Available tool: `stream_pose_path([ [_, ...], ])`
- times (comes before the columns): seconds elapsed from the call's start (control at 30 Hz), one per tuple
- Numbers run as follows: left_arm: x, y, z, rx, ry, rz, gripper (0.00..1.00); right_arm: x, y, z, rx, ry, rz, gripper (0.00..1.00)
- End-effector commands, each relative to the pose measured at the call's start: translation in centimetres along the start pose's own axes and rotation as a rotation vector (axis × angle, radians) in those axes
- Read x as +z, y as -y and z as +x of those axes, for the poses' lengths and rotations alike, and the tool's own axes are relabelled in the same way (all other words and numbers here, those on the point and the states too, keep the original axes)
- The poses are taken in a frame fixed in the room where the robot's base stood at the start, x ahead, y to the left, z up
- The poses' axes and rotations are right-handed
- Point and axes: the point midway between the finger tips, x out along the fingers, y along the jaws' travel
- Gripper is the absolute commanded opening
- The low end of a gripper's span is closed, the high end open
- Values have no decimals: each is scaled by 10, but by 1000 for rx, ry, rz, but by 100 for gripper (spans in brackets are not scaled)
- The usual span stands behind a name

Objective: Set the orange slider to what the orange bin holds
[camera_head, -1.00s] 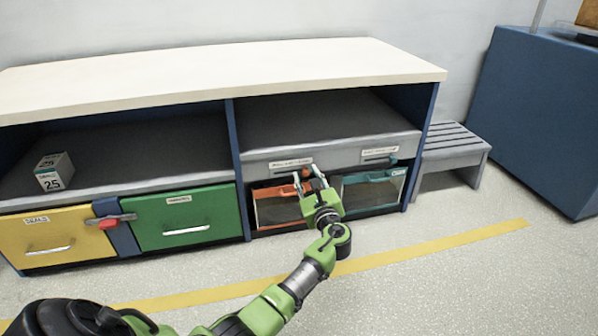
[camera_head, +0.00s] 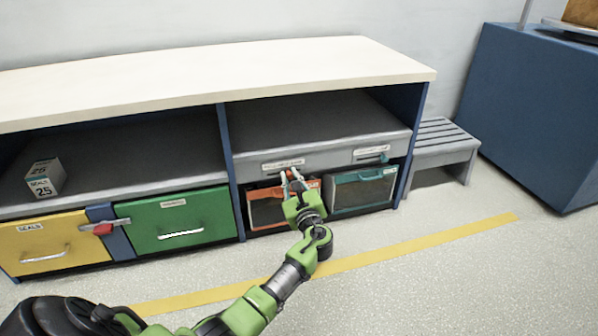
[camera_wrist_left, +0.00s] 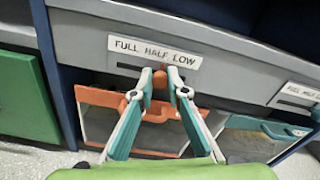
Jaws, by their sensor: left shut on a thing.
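The orange slider (camera_wrist_left: 160,78) is a small knob in a slot under a label (camera_wrist_left: 155,50) reading FULL HALF LOW. It sits about below the word HALF. My left gripper (camera_wrist_left: 160,92) is shut on this knob, its two fingertips on either side of it. In the head view the gripper (camera_head: 290,178) is at the grey shelf edge, in front of the orange bin. The orange bin (camera_wrist_left: 100,97) has an orange frame and handle and a grey see-through front; the fingers cover part of it. I cannot tell its fill level. My right gripper is out of view.
A teal bin (camera_head: 362,176) with its own teal slider (camera_head: 384,157) is to the right. Yellow (camera_head: 40,258) and green (camera_head: 180,233) drawers are to the left. A grey step (camera_head: 440,140) stands beside the cabinet. The floor in front is clear.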

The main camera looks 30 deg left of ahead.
Motion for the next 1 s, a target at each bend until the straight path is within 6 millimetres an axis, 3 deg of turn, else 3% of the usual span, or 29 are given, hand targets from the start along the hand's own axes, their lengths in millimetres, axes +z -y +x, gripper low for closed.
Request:
stream_pose_path([
  [0.03,10,-10,0,5,-1,7,0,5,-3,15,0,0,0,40],
  [0.1,14,-22,0,5,-1,7,0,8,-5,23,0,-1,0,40],
  [0.3,19,-48,0,3,-2,5,0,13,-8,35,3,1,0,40],
  [0.7,18,-56,0,7,1,2,0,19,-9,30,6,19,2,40],
  [0.73,18,-56,0,7,1,2,20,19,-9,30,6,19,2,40],
  [0.8,18,-56,1,7,1,2,32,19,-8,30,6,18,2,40],
  [1.0,18,-54,0,4,0,1,32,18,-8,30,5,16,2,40],
])
